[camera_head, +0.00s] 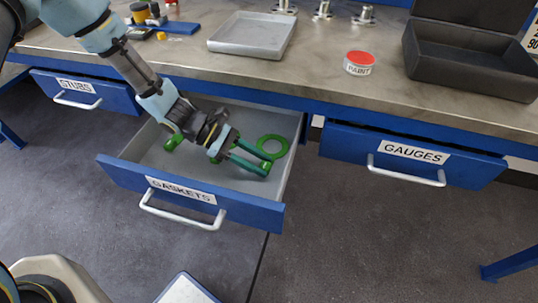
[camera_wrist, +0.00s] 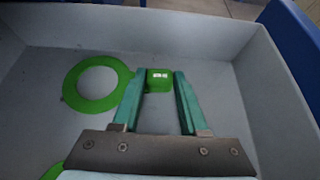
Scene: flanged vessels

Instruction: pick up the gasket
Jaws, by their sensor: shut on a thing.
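The gasket (camera_head: 284,150) is a flat green ring in the open GASKETS drawer (camera_head: 180,205). In the wrist view the ring (camera_wrist: 70,88) lies to the left of my fingers. A small green block (camera_wrist: 159,84) with white marks sits between my fingertips, close by the ring. It looks like the gasket's tab, though a finger hides where they join. My gripper (camera_head: 268,165) reaches down into the drawer, its teal fingers shut on this block; they also show in the wrist view (camera_wrist: 158,76). I cannot tell whether the ring touches the drawer floor.
Another green piece (camera_head: 172,142) lies at the drawer's left, partly hidden by my arm. The drawer walls stand around my gripper. The GAUGES drawer (camera_head: 405,155) and STUDS drawer (camera_head: 85,92) are at either side.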

